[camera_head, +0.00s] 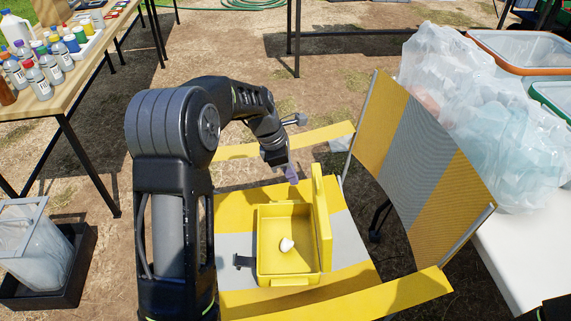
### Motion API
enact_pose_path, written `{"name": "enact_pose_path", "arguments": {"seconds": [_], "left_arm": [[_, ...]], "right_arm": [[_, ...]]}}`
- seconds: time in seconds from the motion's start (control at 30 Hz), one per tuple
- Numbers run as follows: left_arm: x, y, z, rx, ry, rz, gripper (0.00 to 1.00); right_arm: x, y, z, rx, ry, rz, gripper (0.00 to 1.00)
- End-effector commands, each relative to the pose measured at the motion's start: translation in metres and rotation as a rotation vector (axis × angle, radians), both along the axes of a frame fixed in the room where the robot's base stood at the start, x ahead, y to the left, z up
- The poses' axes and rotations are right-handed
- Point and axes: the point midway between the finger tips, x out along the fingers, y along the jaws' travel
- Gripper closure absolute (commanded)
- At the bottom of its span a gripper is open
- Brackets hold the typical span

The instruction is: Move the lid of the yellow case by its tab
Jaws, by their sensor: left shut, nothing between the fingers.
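The yellow case (262,278) sits on the seat of a yellow and grey folding chair. Its lid (322,220) is open and stands about upright along the case's right side. My left gripper (292,177) is shut and empty, just left of the lid's far upper end and above the case's far side. I cannot tell whether it touches the lid. I cannot make out the lid's tab. My right gripper is not in view.
The chair back (420,140) rises right of the case. A small dark piece (243,262) shows at the case's left. A wooden table (95,60) with bottles is at upper left. Clear plastic bags (480,110) and a white table (520,245) are at right.

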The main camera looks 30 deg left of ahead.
Motion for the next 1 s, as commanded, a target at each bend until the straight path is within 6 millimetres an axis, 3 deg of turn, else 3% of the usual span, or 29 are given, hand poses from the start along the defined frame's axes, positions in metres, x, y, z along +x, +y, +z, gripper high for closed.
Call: {"name": "enact_pose_path", "arguments": {"seconds": [0.07, 0.3, 0.77, 1.0], "left_arm": [[0.003, -0.006, -0.014, -0.001, 0.001, -0.002, 1.00], [0.020, -0.032, -0.006, 0.000, 0.000, 0.000, 1.00], [0.023, -0.037, -0.005, 0.002, 0.001, 0.000, 1.00], [0.032, -0.052, 0.004, 0.054, 0.038, -0.005, 1.00]], "right_arm": [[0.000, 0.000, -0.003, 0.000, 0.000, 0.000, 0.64], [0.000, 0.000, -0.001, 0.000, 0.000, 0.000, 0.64], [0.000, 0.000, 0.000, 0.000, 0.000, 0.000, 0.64], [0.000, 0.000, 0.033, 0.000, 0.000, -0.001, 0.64]]}}
